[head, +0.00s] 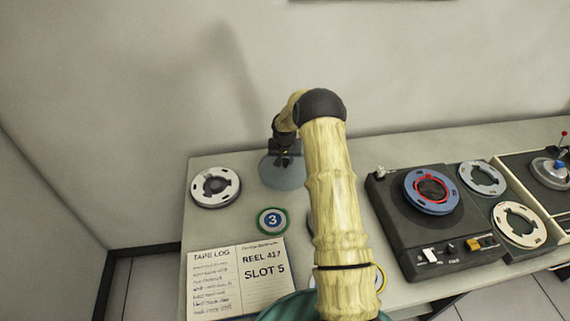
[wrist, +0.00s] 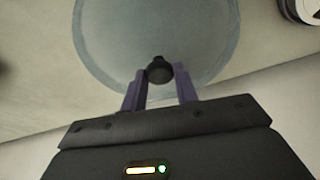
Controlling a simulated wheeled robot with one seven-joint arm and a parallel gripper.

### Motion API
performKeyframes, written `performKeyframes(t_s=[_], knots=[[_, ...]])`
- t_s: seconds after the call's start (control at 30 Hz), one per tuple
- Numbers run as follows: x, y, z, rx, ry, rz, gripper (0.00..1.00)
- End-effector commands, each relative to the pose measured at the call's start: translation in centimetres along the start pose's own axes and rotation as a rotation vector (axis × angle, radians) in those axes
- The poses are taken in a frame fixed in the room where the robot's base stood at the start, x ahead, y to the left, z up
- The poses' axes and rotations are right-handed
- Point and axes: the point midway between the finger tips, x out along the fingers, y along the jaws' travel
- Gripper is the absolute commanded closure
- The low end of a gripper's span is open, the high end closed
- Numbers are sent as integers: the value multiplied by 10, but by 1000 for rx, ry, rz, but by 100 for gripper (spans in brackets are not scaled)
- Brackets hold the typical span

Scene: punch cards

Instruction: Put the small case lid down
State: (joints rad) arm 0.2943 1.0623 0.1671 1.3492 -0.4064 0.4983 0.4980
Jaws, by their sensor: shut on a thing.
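The small case lid (head: 283,174) is a round, translucent blue-grey disc with a dark knob, at the back left of the counter. In the wrist view the lid (wrist: 110,45) fills the upper middle. My gripper (head: 284,157) is above the lid. In the wrist view its two purple fingers (wrist: 160,82) are shut on the dark knob in the lid's middle. The lid looks about level and close to the counter top; I cannot tell whether it touches it. My arm hides part of the counter right of the lid.
A white reel (head: 215,187) lies left of the lid. A green-rimmed disc marked 3 (head: 272,220) and an open tape log (head: 240,278) lie in front. A tape deck with a blue reel (head: 431,192) stands right, beside white reels (head: 482,179). The wall is behind the counter (head: 235,163).

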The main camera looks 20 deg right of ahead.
Motion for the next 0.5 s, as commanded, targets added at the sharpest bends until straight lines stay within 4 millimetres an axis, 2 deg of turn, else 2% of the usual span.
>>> performKeyframes(t_s=[0.1,0.2,0.5], knots=[[17,0,6,1,-5,1,94],[24,0,7,0,-2,0,94],[27,0,8,0,-1,0,94]])
